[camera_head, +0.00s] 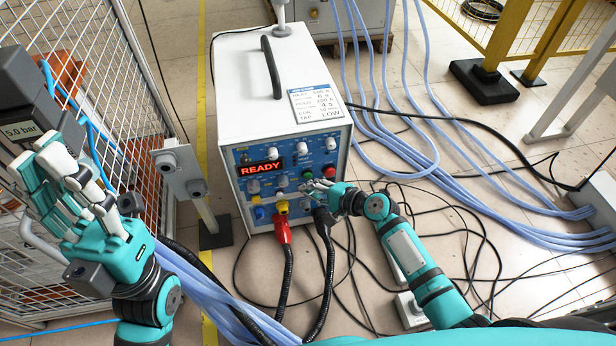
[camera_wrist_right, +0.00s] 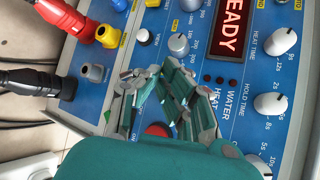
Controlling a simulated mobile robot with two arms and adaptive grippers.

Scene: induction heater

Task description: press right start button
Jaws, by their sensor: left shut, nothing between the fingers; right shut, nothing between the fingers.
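The white heater (camera_head: 240,75) has a blue front panel with a lit READY display (camera_head: 261,168). A green button (camera_head: 308,177) and a red button (camera_head: 330,171) sit at the panel's right side. My right gripper (camera_head: 308,186) is shut and empty, its fingertips just in front of the panel below the green button; contact cannot be told. In the right wrist view my right gripper (camera_wrist_right: 165,80) covers part of the panel and of the red button (camera_wrist_right: 158,130); I cannot make out the green button there. My left gripper (camera_head: 40,165) is shut and empty at the far left, away from the heater.
A grey post box (camera_head: 184,170) stands left of the heater. Red (camera_head: 283,230) and black plugs with thick cables hang from the panel's bottom. Blue hoses (camera_head: 440,160) and black cables cover the floor at right. A wire fence (camera_head: 90,50) lies at left.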

